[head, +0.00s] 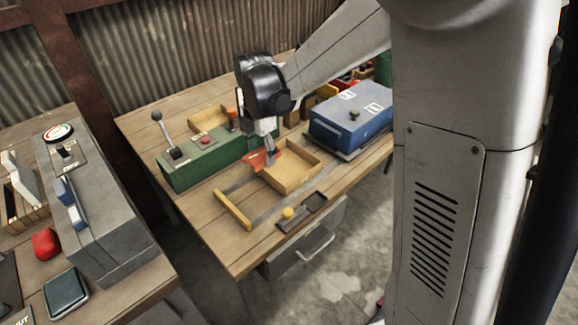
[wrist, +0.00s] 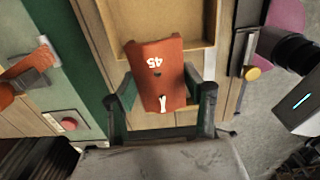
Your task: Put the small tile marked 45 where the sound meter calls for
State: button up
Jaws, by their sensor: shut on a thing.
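My gripper (head: 268,150) is shut on the orange-red tile marked 45 (wrist: 158,72). In the wrist view the number appears upside down, with a small white mark below it, and the gripper's two fingers (wrist: 166,96) grip the tile's sides. In the head view the tile (head: 258,162) is over the left end of a shallow wooden tray (head: 302,178). I cannot tell whether it touches the tray.
A green box (head: 205,163) with a lever stands left of the tray, and a blue case (head: 350,120) stands right. A yellow wooden bar (head: 233,210) and a small dark tray (head: 303,212) with a yellow knob are in front. A red object (head: 45,243) lies on the left bench.

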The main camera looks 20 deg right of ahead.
jog(key=b, duration=0.1)
send_over(286, 170)
notch_tip(286, 170, down, 5)
jog(key=shift+w+r, duration=0.15)
jog(key=shift+f+b, duration=0.45)
jog(key=shift+f, duration=1.55)
jog(key=shift+f, duration=0.15)
jog(key=o, duration=1.2)
